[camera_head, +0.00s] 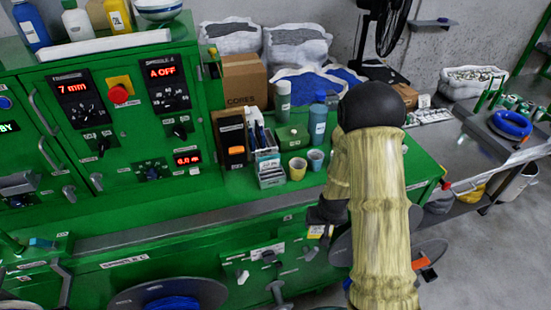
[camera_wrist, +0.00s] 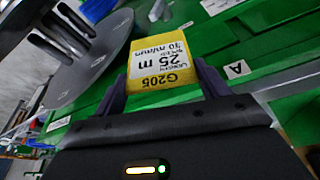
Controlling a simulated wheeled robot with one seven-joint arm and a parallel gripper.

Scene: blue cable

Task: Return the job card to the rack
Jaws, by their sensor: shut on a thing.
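The job card (camera_wrist: 163,72) is a yellow block with a white label reading G205, 25 m and 30 m/min, upside down in the wrist view. My gripper (camera_wrist: 162,88) is shut on it, one dark finger at each side. In the head view my gripper (camera_head: 325,212) is a dark shape in front of the green machine's front edge, mostly hidden by my arm. A small yellow-white patch below it may be the card. A grey holder (camera_head: 270,178) with papers stands on the green top; I cannot tell whether it is the rack.
Two cups (camera_head: 298,168), bottles (camera_head: 318,120) and a cardboard box (camera_head: 243,82) stand near the holder. A grey reel (camera_wrist: 85,55) is close to the card at left in the wrist view. Levers (camera_head: 268,256) stick out of the machine front.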

